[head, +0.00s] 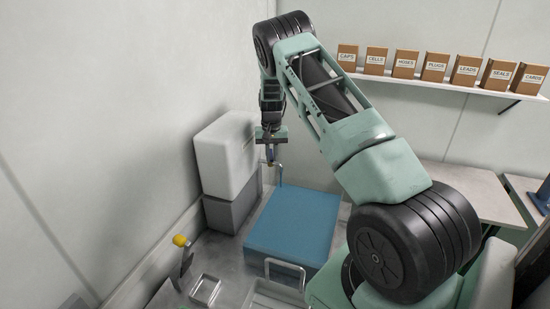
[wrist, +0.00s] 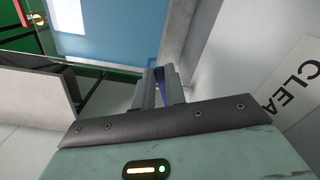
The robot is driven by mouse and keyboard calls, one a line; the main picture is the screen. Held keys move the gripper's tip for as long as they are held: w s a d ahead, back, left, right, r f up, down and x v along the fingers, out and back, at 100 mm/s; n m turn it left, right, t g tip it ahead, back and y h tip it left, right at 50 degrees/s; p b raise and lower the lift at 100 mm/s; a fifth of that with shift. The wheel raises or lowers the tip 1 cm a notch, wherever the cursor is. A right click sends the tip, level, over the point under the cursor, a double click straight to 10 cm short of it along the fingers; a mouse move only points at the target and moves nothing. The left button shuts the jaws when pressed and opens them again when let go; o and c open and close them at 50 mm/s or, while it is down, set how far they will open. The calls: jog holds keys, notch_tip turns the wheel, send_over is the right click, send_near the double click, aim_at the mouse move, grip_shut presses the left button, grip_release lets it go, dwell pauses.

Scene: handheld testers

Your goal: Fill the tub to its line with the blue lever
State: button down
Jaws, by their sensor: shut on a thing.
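My gripper (head: 270,156) is in front of the white tank (head: 226,152), above the back left corner of the blue block (head: 293,224). In the wrist view, my gripper (wrist: 160,88) is shut on the blue lever (wrist: 166,84); only a narrow blue strip shows between the fingers. I cannot make out a tub or a fill line in either view.
The tank stands on a grey block (head: 229,211) by the wall. A yellow-knobbed lever (head: 181,241) is at lower left; a metal handle (head: 285,272) stands before the blue block. In the wrist view, a sign (wrist: 291,98) reads "CLEA". Labelled boxes (head: 404,64) line a shelf.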

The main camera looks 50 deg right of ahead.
jog(key=shift+w+a+m+b, duration=0.35)
jog(key=shift+w+m, duration=0.15)
jog(key=shift+m, duration=0.5)
jog(key=shift+r, duration=0.1)
jog(key=c, duration=1.4)
grip_release()
jog(key=shift+c, duration=0.2)
notch_tip(320, 180, up, 17)
jog(key=b, duration=0.4)
jog(key=shift+r+b, duration=0.15)
jog(key=shift+b, duration=0.15)
